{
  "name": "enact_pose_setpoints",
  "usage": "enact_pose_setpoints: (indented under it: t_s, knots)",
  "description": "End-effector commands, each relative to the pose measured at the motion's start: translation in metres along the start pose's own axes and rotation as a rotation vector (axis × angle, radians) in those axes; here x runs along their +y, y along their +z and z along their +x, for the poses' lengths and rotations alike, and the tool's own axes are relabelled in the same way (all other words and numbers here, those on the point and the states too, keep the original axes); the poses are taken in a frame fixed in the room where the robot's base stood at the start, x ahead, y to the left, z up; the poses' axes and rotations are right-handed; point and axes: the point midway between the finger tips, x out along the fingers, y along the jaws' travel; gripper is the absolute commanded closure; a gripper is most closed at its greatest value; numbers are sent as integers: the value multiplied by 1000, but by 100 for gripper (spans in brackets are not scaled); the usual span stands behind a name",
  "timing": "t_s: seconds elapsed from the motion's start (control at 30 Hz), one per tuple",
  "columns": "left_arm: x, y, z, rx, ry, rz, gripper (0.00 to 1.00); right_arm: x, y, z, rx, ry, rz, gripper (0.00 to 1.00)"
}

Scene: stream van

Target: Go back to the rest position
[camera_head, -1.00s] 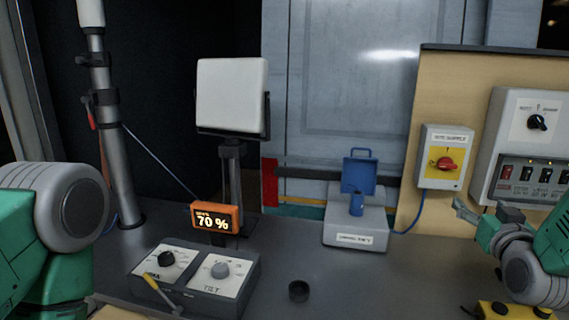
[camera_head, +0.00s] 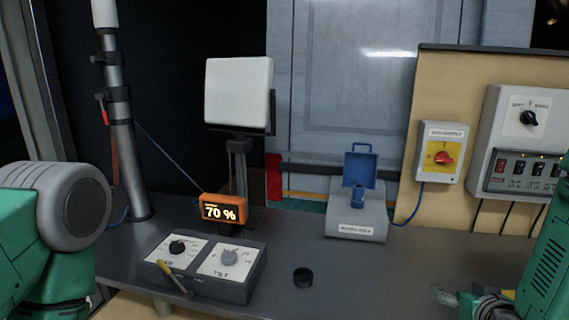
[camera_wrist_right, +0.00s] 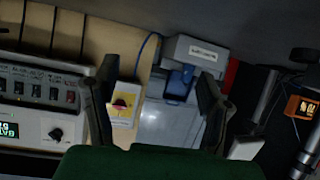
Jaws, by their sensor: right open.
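My right gripper (camera_head: 446,298) shows low at the right edge of the bench in the head view, partly cut off by the frame bottom. In the right wrist view its two dark fingers (camera_wrist_right: 160,88) stand wide apart with nothing between them up close. My right arm (camera_head: 545,265) comes in from the right edge. My left arm (camera_head: 55,225) fills the lower left of the head view, and its gripper is out of frame.
The grey bench (camera_head: 350,275) holds a two-knob control box (camera_head: 205,268), an orange 70 % display (camera_head: 223,209), a black cap (camera_head: 303,277) and a grey box with a blue lid (camera_head: 356,223). A red-switch box (camera_head: 442,152) and a switch panel (camera_head: 522,145) hang on the right.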

Motion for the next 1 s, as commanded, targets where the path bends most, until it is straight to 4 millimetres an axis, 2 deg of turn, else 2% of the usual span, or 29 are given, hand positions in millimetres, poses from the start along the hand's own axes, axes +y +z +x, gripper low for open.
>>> enact_pose_setpoints:
  t_s: [0.03, 0.17, 0.2, 0.3, 0.4, 0.5, 0.6, 0.7, 1.0]
  knots:
    - [0, 0, 0, 0, 0, 0, 38, -6, 30, -3, -75, -14, -11, 34]
    - [0, 0, 1, 0, 0, 0, 38, -24, 116, -26, -308, -54, -39, 34]
    - [0, 0, 1, 0, 0, 0, 38, -28, 144, -38, -389, -66, -48, 34]
    - [0, 0, 1, 0, 0, 0, 38, -37, 211, -74, -591, -92, -73, 34]
    - [0, 0, 2, 0, 0, 0, 38, -42, 264, -114, -768, -111, -95, 34]
    - [0, 0, 2, 0, 0, 0, 38, -44, 300, -149, -907, -123, -114, 34]
    - [0, 0, 2, 0, 0, 0, 38, -44, 321, -174, -998, -129, -126, 34]
    - [0, 0, 2, 0, 0, 0, 38, -44, 330, -186, -1040, -131, -131, 34]
    - [0, 0, 2, 0, 0, 0, 38, -44, 331, -187, -1046, -131, -132, 34]
